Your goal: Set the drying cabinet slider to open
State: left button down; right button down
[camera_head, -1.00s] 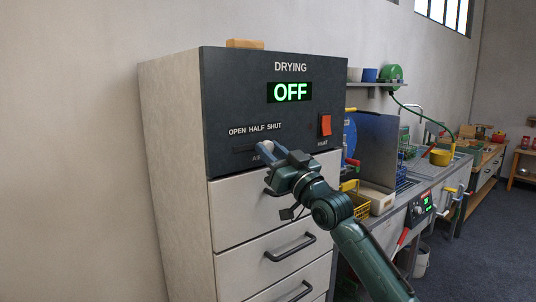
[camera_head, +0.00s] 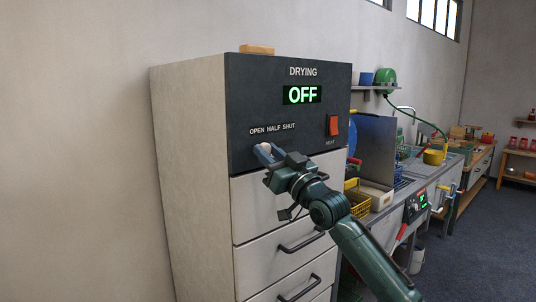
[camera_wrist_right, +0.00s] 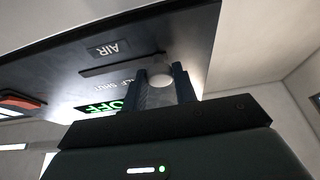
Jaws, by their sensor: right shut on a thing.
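The drying cabinet (camera_head: 190,180) stands left of centre, with a dark front panel (camera_head: 245,90) and a lit OFF display (camera_head: 303,94). The slider's pale round knob (camera_head: 264,147) sits under the word OPEN of the OPEN HALF SHUT label (camera_head: 272,130). My right gripper (camera_head: 266,154) is shut on this knob and partly hides it and the slot. In the right wrist view the knob (camera_wrist_right: 161,69) is between the two fingers, and the slot (camera_wrist_right: 115,67) runs away to the left from it. My left gripper is in neither view.
A red-orange heat switch (camera_head: 333,125) is at the panel's right. Drawers with dark handles (camera_head: 300,242) lie below, and a wooden block (camera_head: 257,49) lies on top. A counter with a sink (camera_head: 425,170) and a yellow basket (camera_head: 357,200) stand to the right.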

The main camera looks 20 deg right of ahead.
jog(key=shift+a+f, duration=0.1)
jog(key=shift+a, duration=0.1)
jog(key=c, duration=1.1)
grip_release()
jog(key=shift+s, duration=0.1)
pick_arm(q)
jog(key=b, duration=0.1)
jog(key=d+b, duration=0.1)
jog(key=b, duration=0.1)
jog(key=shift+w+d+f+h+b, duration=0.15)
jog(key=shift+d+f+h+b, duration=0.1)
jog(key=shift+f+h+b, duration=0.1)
pick_arm(e)
jog(key=v, duration=1.3)
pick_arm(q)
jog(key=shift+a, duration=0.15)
pick_arm(e)
jog(key=shift+f, duration=0.15)
